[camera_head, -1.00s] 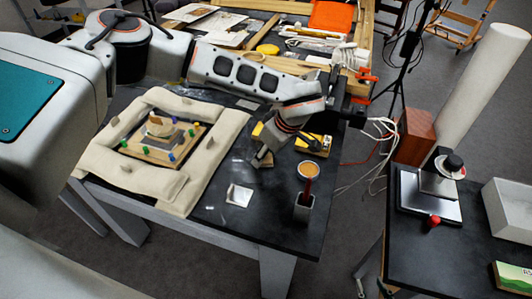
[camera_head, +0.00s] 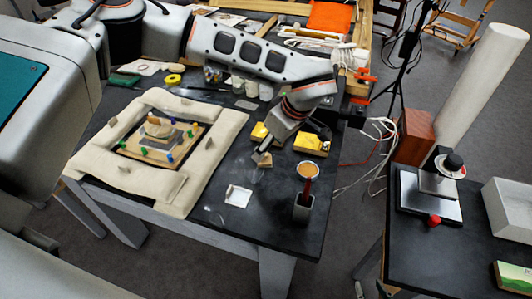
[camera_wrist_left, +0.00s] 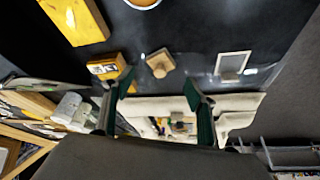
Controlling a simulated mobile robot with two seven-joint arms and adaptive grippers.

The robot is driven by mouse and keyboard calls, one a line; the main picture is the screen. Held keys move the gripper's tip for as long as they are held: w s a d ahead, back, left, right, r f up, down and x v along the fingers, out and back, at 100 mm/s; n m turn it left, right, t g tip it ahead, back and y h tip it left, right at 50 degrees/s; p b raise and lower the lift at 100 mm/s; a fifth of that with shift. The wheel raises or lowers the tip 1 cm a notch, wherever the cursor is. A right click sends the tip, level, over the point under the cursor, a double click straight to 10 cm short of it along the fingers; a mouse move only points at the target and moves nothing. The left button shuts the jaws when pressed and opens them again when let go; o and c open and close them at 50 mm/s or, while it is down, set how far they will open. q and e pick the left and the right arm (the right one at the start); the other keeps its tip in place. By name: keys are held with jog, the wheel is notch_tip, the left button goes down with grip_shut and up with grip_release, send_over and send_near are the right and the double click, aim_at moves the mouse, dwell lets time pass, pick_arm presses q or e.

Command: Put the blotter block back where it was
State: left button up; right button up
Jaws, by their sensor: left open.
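A small wooden block with a knob, which looks like the blotter block (camera_wrist_left: 159,64), rests on the dark table; in the head view (camera_head: 265,160) it is partly hidden by my left gripper. My left gripper (camera_head: 262,150) is open and empty just behind and above it. In the wrist view its two fingers (camera_wrist_left: 158,84) stand apart, with the block beyond the tips and nothing between them. A padded cream frame (camera_head: 205,150) surrounds a wooden board (camera_head: 188,149) with coloured pegs and a small grey and cream piece at its centre. My right gripper is not in view.
A white square (camera_head: 238,196) lies in front of the block. An orange-filled cup (camera_head: 308,170), a dark holder with a brush (camera_head: 303,208) and yellow boxes (camera_head: 311,143) stand close by. A side table (camera_head: 455,245) is at the right.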

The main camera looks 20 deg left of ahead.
pick_arm(q)
jog(key=v, duration=0.7)
jog(key=shift+s+f, duration=0.1)
